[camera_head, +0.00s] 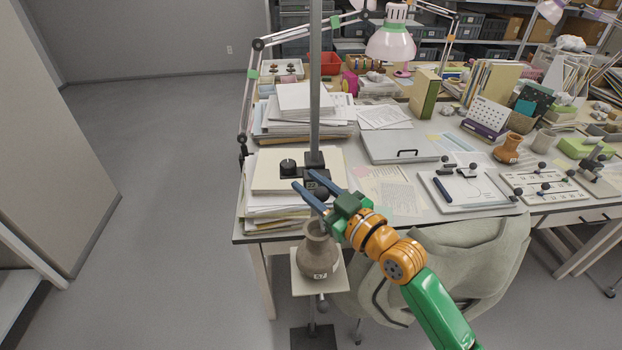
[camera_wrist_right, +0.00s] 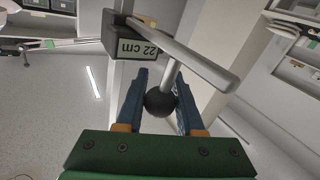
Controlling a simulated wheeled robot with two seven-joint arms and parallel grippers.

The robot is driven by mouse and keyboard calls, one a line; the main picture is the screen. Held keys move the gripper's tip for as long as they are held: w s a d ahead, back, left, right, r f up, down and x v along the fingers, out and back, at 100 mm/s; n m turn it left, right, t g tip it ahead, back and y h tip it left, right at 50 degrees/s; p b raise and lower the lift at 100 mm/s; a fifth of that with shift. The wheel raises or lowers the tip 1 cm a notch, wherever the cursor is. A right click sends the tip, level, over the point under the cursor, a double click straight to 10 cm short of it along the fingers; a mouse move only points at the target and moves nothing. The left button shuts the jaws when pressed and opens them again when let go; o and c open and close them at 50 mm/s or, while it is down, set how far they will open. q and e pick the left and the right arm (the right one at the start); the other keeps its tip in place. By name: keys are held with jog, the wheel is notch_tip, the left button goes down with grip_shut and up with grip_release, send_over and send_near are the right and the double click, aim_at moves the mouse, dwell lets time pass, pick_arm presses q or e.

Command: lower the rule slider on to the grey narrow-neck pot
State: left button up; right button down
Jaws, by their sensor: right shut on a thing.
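The rule slider (camera_head: 317,174) is a dark block on a tall grey upright post (camera_head: 315,85), with a 22 cm label that shows in the right wrist view (camera_wrist_right: 137,48). A grey bar (camera_wrist_right: 190,58) and a black ball knob (camera_wrist_right: 160,102) belong to it. My right gripper (camera_head: 303,178) has its blue fingers (camera_wrist_right: 158,95) on either side of the knob, shut on it. My left gripper is out of view.
The pot stands on a small square platform (camera_head: 303,285) in front of the desk edge. Paper stacks (camera_head: 265,185) lie close behind the slider. A grey cloth-draped chair (camera_head: 440,260) is right of the pot, under my arm. Floor at left is clear.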

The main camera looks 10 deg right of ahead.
notch_tip(320, 180, down, 7)
jog(key=b, duration=0.3)
jog(key=shift+r, duration=0.15)
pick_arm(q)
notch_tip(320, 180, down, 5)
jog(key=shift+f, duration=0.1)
pick_arm(e)
jog(key=c, duration=0.5)
grip_release()
jog(key=shift+c, duration=0.2)
jog(key=shift+r, duration=0.1)
jog(key=shift+s+d, duration=0.1)
jog(key=shift+s, duration=0.05)
